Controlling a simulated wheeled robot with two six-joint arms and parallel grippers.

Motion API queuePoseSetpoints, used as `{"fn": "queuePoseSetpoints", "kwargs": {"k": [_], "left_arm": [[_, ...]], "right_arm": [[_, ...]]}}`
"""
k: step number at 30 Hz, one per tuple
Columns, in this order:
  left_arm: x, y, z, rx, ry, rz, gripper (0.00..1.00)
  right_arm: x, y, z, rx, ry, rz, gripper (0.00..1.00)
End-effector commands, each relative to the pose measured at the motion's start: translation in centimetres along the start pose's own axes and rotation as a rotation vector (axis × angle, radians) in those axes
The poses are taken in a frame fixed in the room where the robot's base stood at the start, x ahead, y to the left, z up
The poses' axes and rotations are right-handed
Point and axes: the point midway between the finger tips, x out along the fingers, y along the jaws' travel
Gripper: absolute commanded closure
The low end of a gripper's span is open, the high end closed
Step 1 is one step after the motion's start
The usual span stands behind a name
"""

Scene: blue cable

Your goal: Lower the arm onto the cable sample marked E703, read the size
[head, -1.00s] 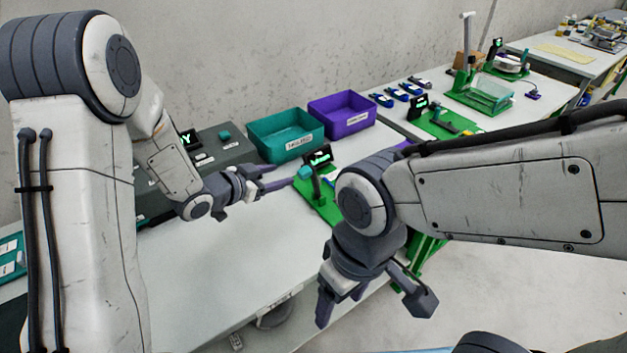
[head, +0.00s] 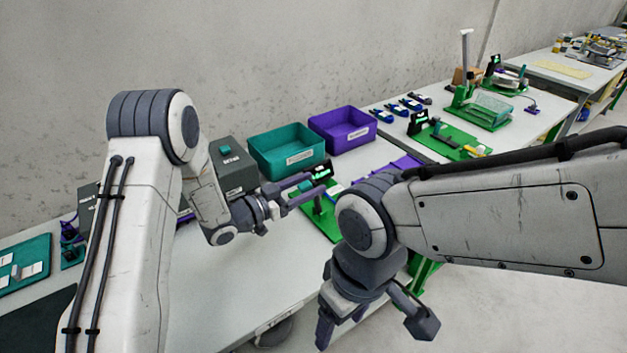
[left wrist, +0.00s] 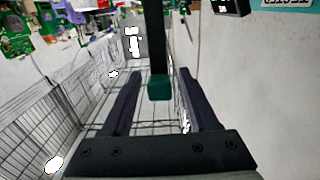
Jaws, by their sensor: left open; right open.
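A small gauge stand with a green base (head: 322,222) and a dark lit display (head: 321,170) stands on the near table. My left gripper (head: 303,189) is open beside its upright, fingers pointing right. In the left wrist view, a dark arm with a teal end (left wrist: 158,88) lies between the open fingers of my left gripper (left wrist: 160,85), with a gap on both sides. The display text is too small to read. I cannot make out a cable sample marked E703. My right gripper (head: 372,318) is open and empty, low in front of the table.
A teal bin (head: 287,150) and a purple bin (head: 342,130) stand behind the gauge. A grey box (head: 233,165) is left of them. A second green stand (head: 450,142) and several blue-black items (head: 404,106) are farther right.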

Motion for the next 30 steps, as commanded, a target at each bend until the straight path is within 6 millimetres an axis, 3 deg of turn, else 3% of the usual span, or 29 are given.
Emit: {"fn": "queuePoseSetpoints", "kwargs": {"k": [6,14,19,30], "left_arm": [[1.7,0.0,0.0,-0.001,0.0,0.0,0.4],[1.8,0.0,0.0,-0.001,-0.001,-0.001,0.4],[1.8,0.0,0.0,-0.001,-0.001,-0.001,1.0],[1.7,0.0,0.0,-0.001,-0.001,-0.001,1.0]], "right_arm": [[-0.2,0.0,0.0,0.0,0.0,0.0,0.29],[-0.2,0.0,0.0,0.0,0.0,0.0,0.29],[-0.2,0.0,0.0,0.0,0.0,0.0,0.29],[-0.2,0.0,0.0,0.0,0.0,0.0,0.29]]}}
